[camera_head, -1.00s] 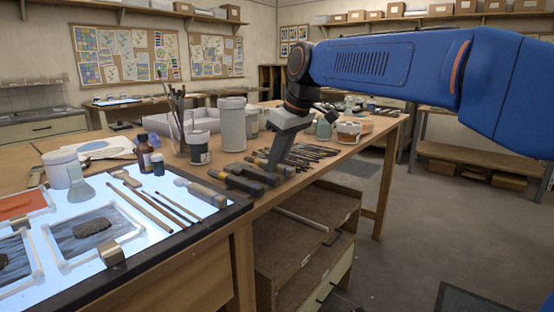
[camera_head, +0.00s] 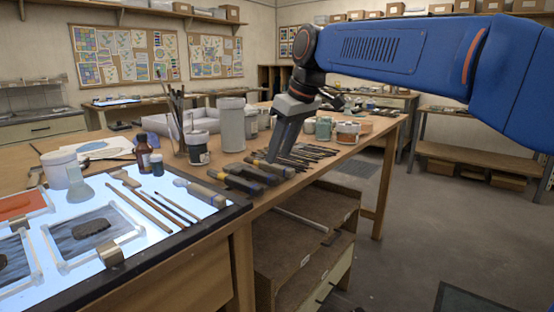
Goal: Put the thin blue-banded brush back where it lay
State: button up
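My gripper (camera_head: 284,140) hangs from the blue arm above the row of tools on the wooden bench, fingers pointing down. Its fingers overlap in this view, so I cannot tell whether they are open or shut, and no brush shows clearly between them. Several thin brushes and tools (camera_head: 312,153) lie in a row on the bench just right of the fingertips. On the lit panel (camera_head: 95,193) lie a longer wooden-handled brush (camera_head: 150,209) and a thin dark-tipped brush (camera_head: 176,207). No blue band is distinguishable on any brush, so I cannot single out the thin blue-banded brush.
Thick-handled tools (camera_head: 240,180) lie just left of the gripper. Paint jars (camera_head: 347,132) stand behind the tool row. The bench's front edge drops to open floor (camera_head: 420,220).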

jog(key=v, duration=1.3)
jog(key=s+d+f+m+t+h, duration=0.1)
jog(key=s+d+f+m, duration=0.2)
jog(key=s+d+f, duration=0.4)
jog(key=s+d+f+m+h, duration=0.1)
jog(key=s+d+f+m, duration=0.3)
jog(key=d+f, duration=0.55)
jog(key=s+d+f+m, duration=0.1)
jog(key=s+d+f, duration=0.1)
jog(key=s+f, duration=0.3)
jog(key=s+d+f+m+h, duration=0.1)
jog(key=s+d+f, duration=0.2)
jog(key=f, duration=0.6)
jog(key=s+d+f+m+t, duration=0.1)
jog(key=s+d+f, duration=0.2)
jog(key=s+f, duration=0.4)
jog(key=shift+f+h, duration=0.3)
jog(key=shift+f, duration=0.3)
jog(key=shift+s, duration=0.1)
